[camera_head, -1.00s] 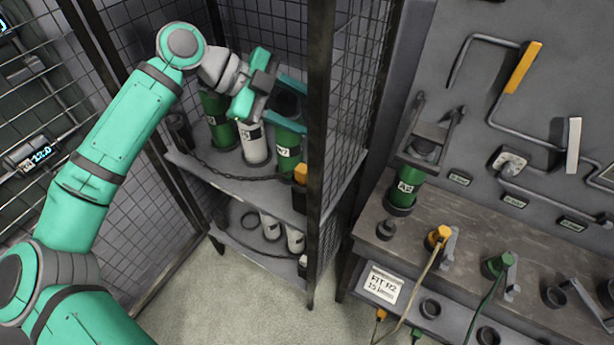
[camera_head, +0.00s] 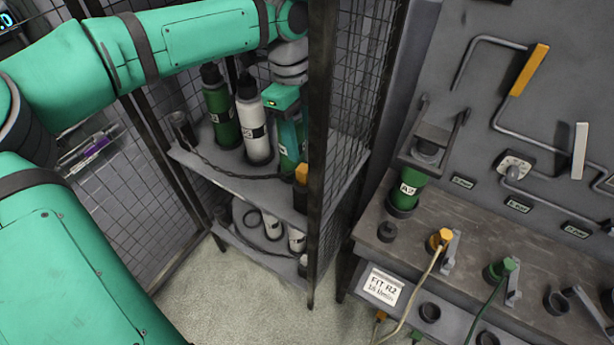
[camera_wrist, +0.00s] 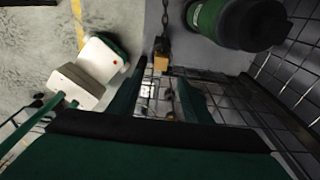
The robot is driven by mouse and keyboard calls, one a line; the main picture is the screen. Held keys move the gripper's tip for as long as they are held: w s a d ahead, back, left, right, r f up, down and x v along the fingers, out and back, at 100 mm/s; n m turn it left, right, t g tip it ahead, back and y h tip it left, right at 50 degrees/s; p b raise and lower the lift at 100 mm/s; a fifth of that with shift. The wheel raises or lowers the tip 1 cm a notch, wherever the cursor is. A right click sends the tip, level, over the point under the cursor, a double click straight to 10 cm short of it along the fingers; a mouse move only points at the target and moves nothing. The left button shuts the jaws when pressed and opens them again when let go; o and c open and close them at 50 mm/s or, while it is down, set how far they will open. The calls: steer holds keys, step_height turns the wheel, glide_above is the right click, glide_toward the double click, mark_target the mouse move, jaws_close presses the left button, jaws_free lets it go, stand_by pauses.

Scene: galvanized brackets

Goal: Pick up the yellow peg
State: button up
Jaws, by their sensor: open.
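A small yellow block (camera_head: 300,174), which may be the yellow peg, is at the cage's front post, at the end of a dark chain. It also shows in the wrist view (camera_wrist: 162,62), between and beyond my fingertips. My gripper (camera_head: 291,148) is inside the cage, above the block and partly hidden by the post. In the wrist view my gripper (camera_wrist: 160,85) is open, with a finger on each side and nothing between them. A yellow plug (camera_head: 440,237) with a cord sits in a holder on the bench, far from my gripper.
A green bottle (camera_head: 222,117) and a white bottle (camera_head: 251,125) stand on the upper cage shelf. The mesh and front post (camera_head: 320,150) are close to my gripper. The chain (camera_head: 213,168) crosses the shelf front. The workbench (camera_head: 470,228) is to the right.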

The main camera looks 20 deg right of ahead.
glide_above(304, 168)
step_height(304, 168, down, 4)
steer(key=shift+f, duration=2.9)
steer(key=shift+c, duration=0.6)
jaws_close()
